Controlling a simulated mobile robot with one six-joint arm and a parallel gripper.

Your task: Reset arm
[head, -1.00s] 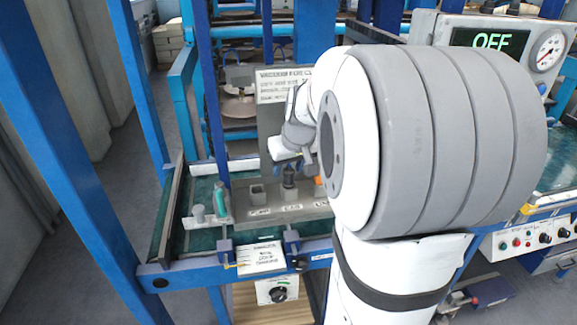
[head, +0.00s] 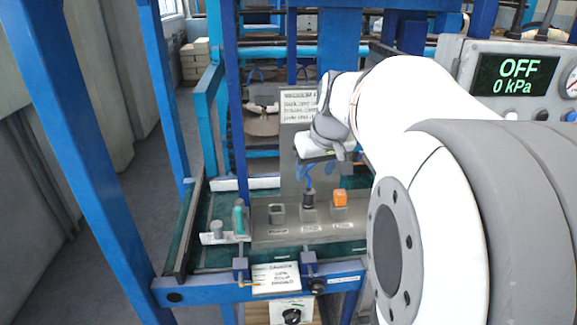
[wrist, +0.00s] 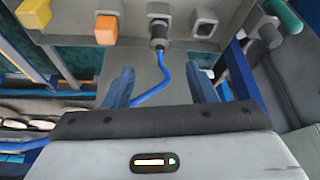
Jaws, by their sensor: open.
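My gripper (head: 309,174) is at the end of my white arm, above the tool holder (head: 262,236) on the bench. A black fitting (head: 308,199) stands in the middle socket, just below my gripper. In the wrist view the black fitting (wrist: 158,36) has a blue hose (wrist: 168,78) running from it, beyond the fingertips. An orange block (head: 340,198) sits in the socket to the right. The socket to the left (head: 277,211) looks empty.
A sign panel (head: 300,106) stands behind my gripper. The gauge box (head: 518,80) at right reads OFF, 0 kPa.

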